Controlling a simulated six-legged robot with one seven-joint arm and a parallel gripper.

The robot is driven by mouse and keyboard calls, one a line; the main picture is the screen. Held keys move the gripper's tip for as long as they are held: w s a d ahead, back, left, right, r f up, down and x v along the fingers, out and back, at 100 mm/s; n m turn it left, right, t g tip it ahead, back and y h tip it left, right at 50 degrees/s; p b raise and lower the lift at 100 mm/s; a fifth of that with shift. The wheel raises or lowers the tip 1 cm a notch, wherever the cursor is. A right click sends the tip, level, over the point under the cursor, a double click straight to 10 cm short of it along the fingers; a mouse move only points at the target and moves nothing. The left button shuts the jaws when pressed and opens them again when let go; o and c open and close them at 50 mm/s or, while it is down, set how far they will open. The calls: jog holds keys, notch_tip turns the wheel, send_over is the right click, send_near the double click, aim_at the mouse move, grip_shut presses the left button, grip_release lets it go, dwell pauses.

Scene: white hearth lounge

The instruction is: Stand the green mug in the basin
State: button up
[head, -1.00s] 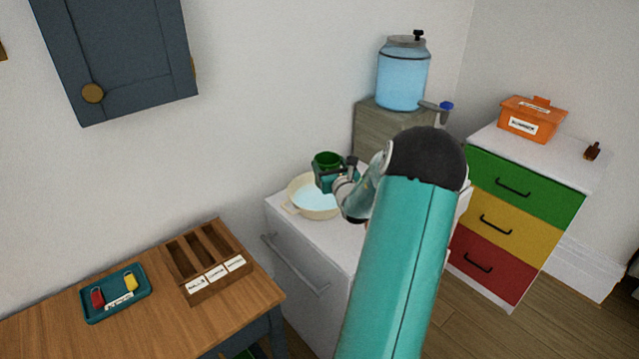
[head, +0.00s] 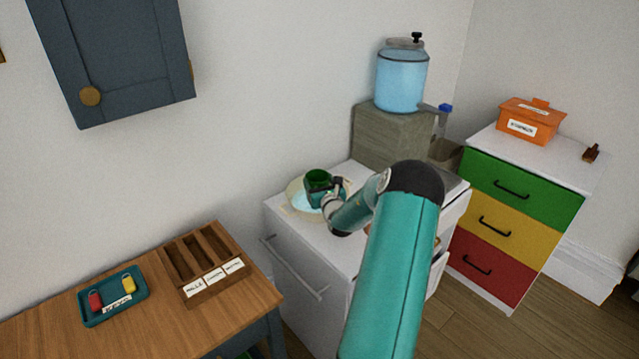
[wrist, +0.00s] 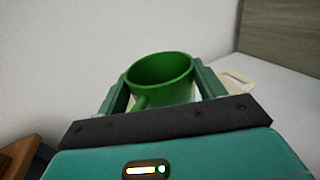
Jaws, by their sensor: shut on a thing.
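The green mug (head: 318,179) is upright with its open top facing up, and it also shows in the wrist view (wrist: 160,72). My gripper (head: 322,190) is shut on the mug, with one finger on each side of it in the wrist view (wrist: 158,90). The cream basin (head: 294,196) with pale blue inside stands on the white cabinet top. The mug is over or inside the basin. My gripper and the mug hide much of the basin, and I cannot tell whether the mug's base touches its floor.
A water dispenser (head: 401,80) stands on a grey block (head: 385,135) behind the basin. A drawer unit (head: 512,190) with an orange box (head: 530,121) is at right. A wooden table (head: 130,315) with a slotted holder (head: 205,265) and teal tray (head: 113,297) is at left.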

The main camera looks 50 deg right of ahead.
jog(key=shift+f, duration=0.55)
jog(key=o, duration=1.2)
jog(key=shift+f, duration=0.2)
jog(key=shift+c, duration=0.2)
